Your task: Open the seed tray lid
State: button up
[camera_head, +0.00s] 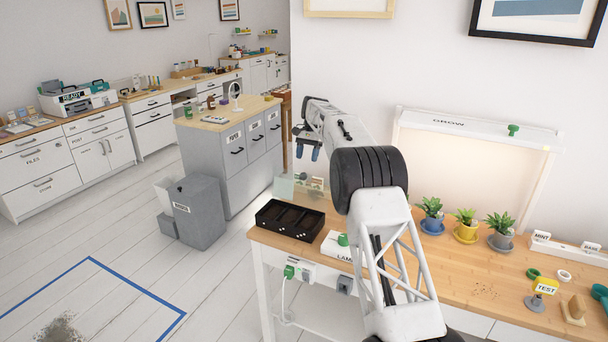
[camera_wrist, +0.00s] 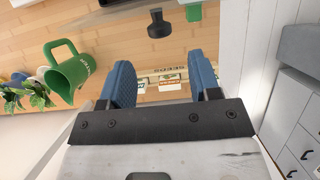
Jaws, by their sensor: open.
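My gripper (camera_head: 308,153) is held in the air above the far left end of the desk. In the wrist view its two blue fingers (camera_wrist: 162,82) are apart, with nothing held between them. A black compartmented tray (camera_head: 261,214) sits at the desk's left edge, in front of and below the gripper. No separate lid can be made out on it, and I cannot tell whether it is the seed tray. A rack marked SEEDS (camera_wrist: 187,75) with packets shows beyond the fingertips. A black knob-like piece (camera_wrist: 159,24) stands out over the wood, its base unclear.
A green mug-like can (camera_wrist: 68,72) stands to the left in the wrist view. A translucent pale panel (camera_head: 284,187) is at the desk's far left corner. Potted plants (camera_head: 466,226) and a white-framed light panel (camera_head: 470,165) are to the right. My arm hides part of the desk.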

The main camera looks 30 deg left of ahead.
aim_at(301, 187)
jog(key=shift+x, duration=3.7)
grip_shut()
